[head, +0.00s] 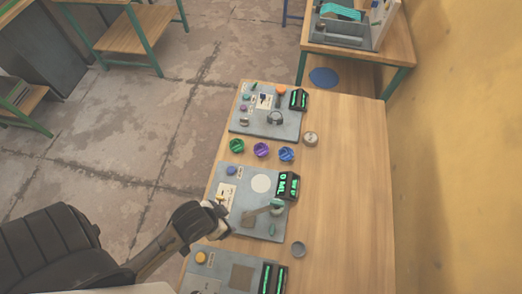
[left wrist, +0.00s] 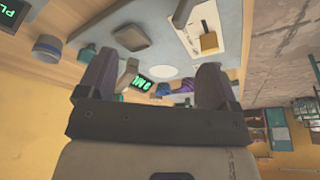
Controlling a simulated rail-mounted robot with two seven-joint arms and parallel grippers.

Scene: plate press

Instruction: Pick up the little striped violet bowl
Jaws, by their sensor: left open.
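The little violet bowl (head: 261,150) stands on the wooden table between a green bowl (head: 236,146) and a blue bowl (head: 286,154). Its stripes are too small to make out clearly. My left gripper (head: 221,207) is over the left edge of the middle grey panel, nearer to me than the bowls and apart from them. In the left wrist view my left gripper (left wrist: 157,66) is open and empty. The violet bowl (left wrist: 185,87) shows small between its fingers, partly hidden by the gripper body, with the blue bowl (left wrist: 162,87) beside it. My right gripper is not in view.
Grey panels with knobs and green displays stand on the table (head: 345,200): a far panel (head: 245,124), a middle panel (head: 275,222) and a near one. The right part of the table is clear, beside a yellow wall (head: 460,150).

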